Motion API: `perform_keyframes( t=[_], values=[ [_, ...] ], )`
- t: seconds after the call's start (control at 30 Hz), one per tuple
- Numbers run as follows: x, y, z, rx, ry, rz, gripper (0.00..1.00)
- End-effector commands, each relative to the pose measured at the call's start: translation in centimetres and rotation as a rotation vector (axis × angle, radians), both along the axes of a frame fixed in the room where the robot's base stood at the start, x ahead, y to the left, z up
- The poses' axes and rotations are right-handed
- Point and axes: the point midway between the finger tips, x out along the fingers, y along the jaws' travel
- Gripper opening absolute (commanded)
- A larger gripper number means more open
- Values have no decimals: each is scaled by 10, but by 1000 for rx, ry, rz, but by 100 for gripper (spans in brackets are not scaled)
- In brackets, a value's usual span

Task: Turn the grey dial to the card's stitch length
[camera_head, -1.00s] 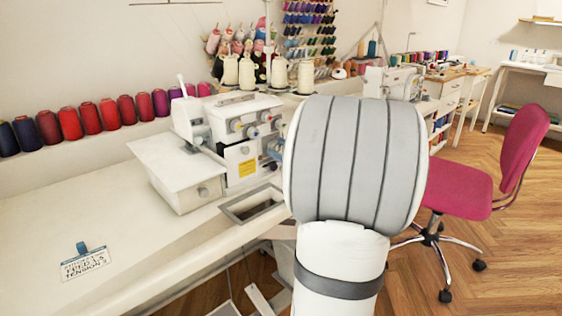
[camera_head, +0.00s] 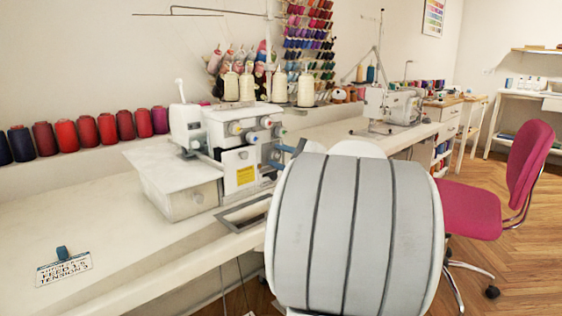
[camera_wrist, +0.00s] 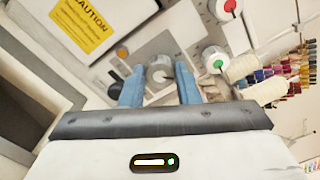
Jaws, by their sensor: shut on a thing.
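The white overlock machine (camera_head: 236,140) stands on the long white table. Its front, with a yellow caution label, fills the left of the wrist view. The grey dial (camera_wrist: 160,72) shows between the two blue fingers of my gripper (camera_wrist: 159,82), which is shut on it. I cannot read the dial's setting. In the head view my pale grey arm hides the dial and most of the gripper. The card (camera_head: 64,269) lies at the table's left front with a blue clip. Its print seems to read FEED 1.5 and TENSION 3, but is small.
Knobs with a red centre (camera_wrist: 228,8) and a green centre (camera_wrist: 214,60) sit close right of the dial. Cream thread cones (camera_head: 305,90) stand behind the machine. A pink chair (camera_head: 488,185) is at right.

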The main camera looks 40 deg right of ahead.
Motion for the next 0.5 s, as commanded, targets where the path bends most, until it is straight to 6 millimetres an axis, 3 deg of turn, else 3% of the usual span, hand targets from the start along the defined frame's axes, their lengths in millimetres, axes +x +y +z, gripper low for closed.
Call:
perform_keyframes(
  t=[0.27,0.3,0.5],
  values=[
    [0,0,0,1,1,0,6],
    [0,0,0,1,1,0,32],
    [0,0,0,1,0,0,49]
  ],
)
